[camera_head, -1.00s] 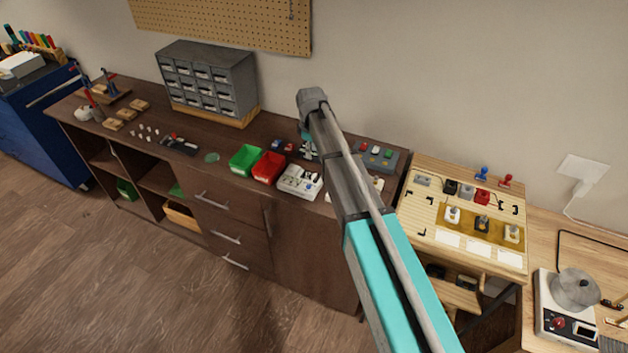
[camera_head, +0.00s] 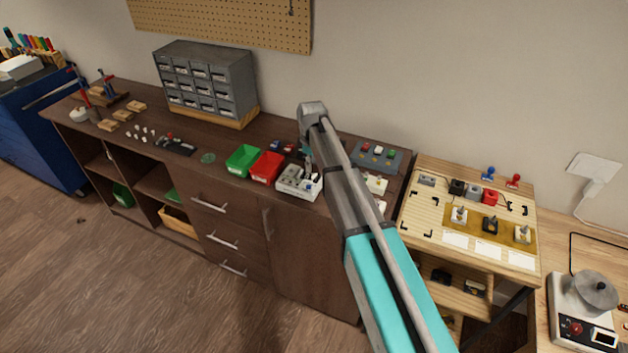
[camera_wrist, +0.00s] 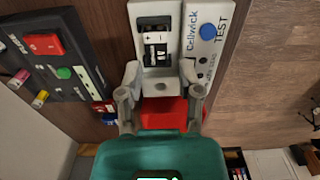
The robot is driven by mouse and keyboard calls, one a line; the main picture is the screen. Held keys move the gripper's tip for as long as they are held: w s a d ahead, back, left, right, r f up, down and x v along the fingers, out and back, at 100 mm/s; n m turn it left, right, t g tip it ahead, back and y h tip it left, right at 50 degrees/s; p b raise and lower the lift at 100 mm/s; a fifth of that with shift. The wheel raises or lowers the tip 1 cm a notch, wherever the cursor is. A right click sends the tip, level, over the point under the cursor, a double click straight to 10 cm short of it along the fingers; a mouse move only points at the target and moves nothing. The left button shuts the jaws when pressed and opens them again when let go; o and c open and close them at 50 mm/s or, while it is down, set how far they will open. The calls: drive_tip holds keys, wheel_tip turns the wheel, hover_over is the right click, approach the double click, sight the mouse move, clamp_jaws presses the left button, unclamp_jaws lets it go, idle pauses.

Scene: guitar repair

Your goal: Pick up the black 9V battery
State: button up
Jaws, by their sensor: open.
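My gripper (camera_wrist: 160,72) is open, pointing down over the white-grey tester marked "Cellwick TEST" (camera_wrist: 203,38). Its two fingers stand apart on either side of the tester's lower end. A dark block with a white label (camera_wrist: 155,52), which looks like the black 9V battery, sits in the tester's bay just ahead of the fingers. I cannot be sure of its identity. In the head view the tester (camera_head: 297,187) lies on the dark cabinet top, with my gripper (camera_head: 308,160) above its back edge. The battery is too small to tell there.
A red bin (camera_head: 266,166) and a green bin (camera_head: 242,160) stand left of the tester. A dark panel with coloured parts (camera_head: 374,156) lies behind it to the right. A grey drawer unit (camera_head: 206,82) stands at the back. A light wooden bench (camera_head: 417,214) adjoins at right.

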sight(312, 175)
drive_tip(key=shift+f, duration=0.1)
idle(0.3)
drive_tip(key=shift+w+f+b, duration=0.1)
drive_tip(key=shift+f+b, duration=2.45)
drive_tip(key=shift+b, duration=0.05)
drive_tip(key=shift+c, duration=0.2)
clamp_jaws()
